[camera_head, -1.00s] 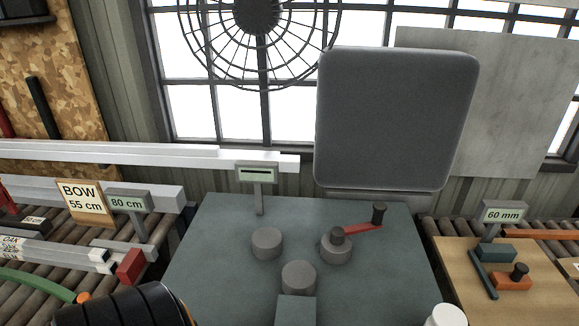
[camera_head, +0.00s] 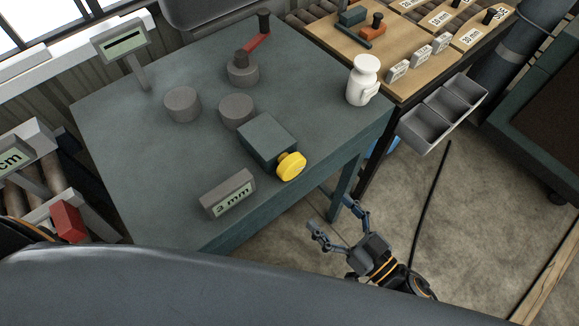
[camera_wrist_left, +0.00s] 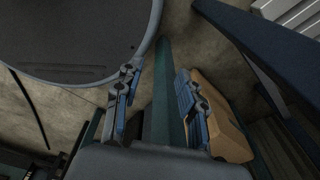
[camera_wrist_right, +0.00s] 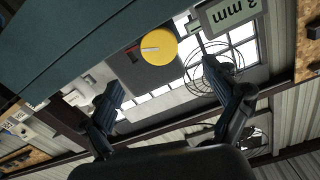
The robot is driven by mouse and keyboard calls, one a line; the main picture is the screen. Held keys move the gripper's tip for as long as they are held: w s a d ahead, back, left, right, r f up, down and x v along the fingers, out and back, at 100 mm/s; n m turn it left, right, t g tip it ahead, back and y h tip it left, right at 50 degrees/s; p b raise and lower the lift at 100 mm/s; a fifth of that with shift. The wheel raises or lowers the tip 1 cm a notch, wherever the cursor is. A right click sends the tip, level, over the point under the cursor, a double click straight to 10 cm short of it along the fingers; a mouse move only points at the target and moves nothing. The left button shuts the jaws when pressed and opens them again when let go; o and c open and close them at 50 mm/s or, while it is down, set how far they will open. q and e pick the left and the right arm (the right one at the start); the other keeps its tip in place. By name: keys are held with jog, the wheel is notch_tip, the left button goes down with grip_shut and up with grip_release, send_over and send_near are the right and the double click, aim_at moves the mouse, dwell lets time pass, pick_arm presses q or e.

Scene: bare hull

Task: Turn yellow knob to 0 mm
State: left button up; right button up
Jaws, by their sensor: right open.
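The yellow knob (camera_head: 291,166) sits on the front of a dark teal block (camera_head: 267,138) at the near edge of the teal bench (camera_head: 130,150). It also shows in the right wrist view (camera_wrist_right: 158,46), with a pale pointer mark on its face. A small display (camera_head: 228,194) left of the knob reads 3 mm; it appears upside down in the right wrist view (camera_wrist_right: 228,12). My right gripper (camera_head: 318,206) is open and empty, below and in front of the knob, apart from it. My left gripper (camera_wrist_left: 158,100) is open and empty in the left wrist view, away from the knob.
On the bench stand grey round pieces (camera_head: 183,104), a red crank (camera_head: 257,43) and a white bottle (camera_head: 363,80) at the right edge. Grey bins (camera_head: 443,115) hang at right. The floor around my right gripper looks open, beside a bench leg (camera_head: 346,185).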

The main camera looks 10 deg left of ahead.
aim_at(295, 171)
jog(key=x, duration=0.2)
jog(key=p+x, duration=0.1)
jog(key=x, duration=0.1)
jog(key=p+x, duration=0.1)
jog(key=x, duration=0.2)
jog(key=shift+w+d+r, duration=0.15)
jog(key=shift+w+r, duration=0.15)
jog(key=shift+w, duration=0.05)
jog(key=x, duration=0.6)
jog(key=shift+a+f+p, duration=0.15)
jog(key=shift+a+p, duration=0.15)
jog(key=shift+p, duration=0.05)
pick_arm(q)
jog(key=r, duration=0.1)
jog(key=w+d+r, duration=0.1)
jog(key=r, duration=0.1)
jog(key=shift+w+d, duration=0.15)
jog(key=shift+d, duration=0.15)
jog(key=shift+w+d, duration=0.2)
jog(key=shift+w, duration=0.1)
pick_arm(e)
jog(key=c, duration=1.1)
